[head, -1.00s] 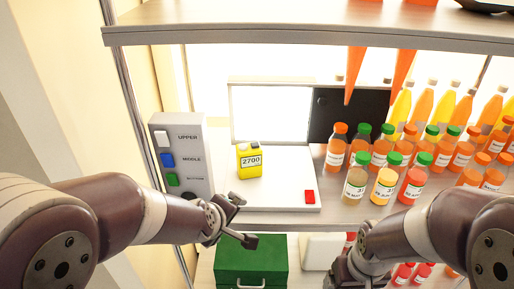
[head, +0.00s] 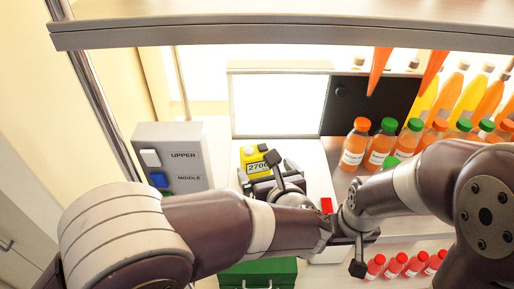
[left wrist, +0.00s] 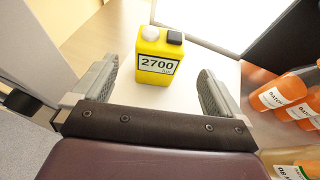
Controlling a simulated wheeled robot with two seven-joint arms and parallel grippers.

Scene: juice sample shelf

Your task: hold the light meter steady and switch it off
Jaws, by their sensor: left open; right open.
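The light meter (head: 257,165) is a small yellow box with a label reading 2700, upright on the white board on the shelf. In the left wrist view the meter (left wrist: 159,57) shows a pale round dome and a dark button on its top. My left gripper (head: 268,168) is open at the meter. In the left wrist view its two fingers (left wrist: 158,85) stand apart on the left and right of the meter, with gaps between. My right gripper (head: 352,250) is open and empty, low in front of the shelf, right of the left wrist.
A switch box (head: 172,160) labelled UPPER and MIDDLE stands left of the meter. A bright white panel (head: 278,106) and a dark panel (head: 366,103) stand behind. Juice bottles (head: 355,146) crowd the right. An upper shelf (head: 280,35) hangs overhead.

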